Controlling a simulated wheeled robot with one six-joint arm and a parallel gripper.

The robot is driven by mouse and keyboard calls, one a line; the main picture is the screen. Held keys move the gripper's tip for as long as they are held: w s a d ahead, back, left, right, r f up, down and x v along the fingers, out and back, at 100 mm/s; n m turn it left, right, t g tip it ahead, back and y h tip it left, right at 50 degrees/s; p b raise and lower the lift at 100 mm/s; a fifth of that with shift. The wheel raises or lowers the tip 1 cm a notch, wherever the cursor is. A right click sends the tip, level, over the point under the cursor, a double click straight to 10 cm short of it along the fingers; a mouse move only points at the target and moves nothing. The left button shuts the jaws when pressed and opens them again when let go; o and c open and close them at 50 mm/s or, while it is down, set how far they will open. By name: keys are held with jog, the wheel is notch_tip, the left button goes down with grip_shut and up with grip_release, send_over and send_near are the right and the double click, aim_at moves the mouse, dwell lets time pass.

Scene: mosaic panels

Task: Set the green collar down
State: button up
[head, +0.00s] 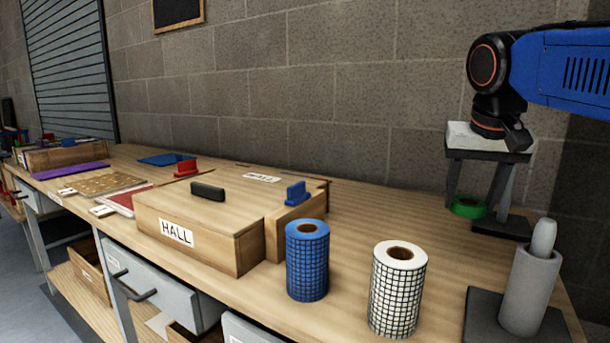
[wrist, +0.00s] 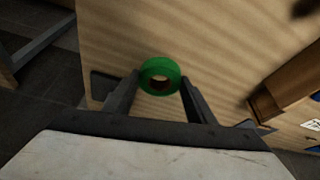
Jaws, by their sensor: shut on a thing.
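The green collar (head: 468,208) is a short ring with a brown inner hole. My gripper (head: 474,204) points down over the right part of the bench, its two dark fingers shut on the collar. The collar is low, near the bench top; I cannot tell whether it touches it. In the wrist view the green collar (wrist: 160,66) sits between the fingertips of my gripper (wrist: 160,78), its hole facing the camera. The fingers hide part of it in the head view.
A grey cylinder with a pale peg (head: 528,285) stands on a dark base at the front right. A white gridded roll (head: 397,295) and a blue gridded roll (head: 307,265) stand left of it. A wooden box (head: 205,235) labelled HALL is farther left.

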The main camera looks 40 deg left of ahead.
jog(key=shift+n, duration=0.5)
jog(key=shift+s+a+f, duration=0.3)
jog(key=shift+a+f, duration=0.1)
jog(key=shift+f, duration=1.4)
jog(key=shift+s+a+f, duration=0.35)
jog(key=shift+a+f, duration=0.05)
jog(key=shift+f, duration=1.4)
jog(key=shift+s+a+f, duration=0.3)
jog(key=shift+a+f, duration=0.1)
jog(key=shift+f, duration=1.4)
jog(key=shift+f, duration=0.1)
jog(key=o, duration=1)
jog(key=shift+o, duration=0.2)
jog(key=v, duration=1.2)
jog(key=shift+d, duration=0.2)
jog(key=shift+w, duration=0.1)
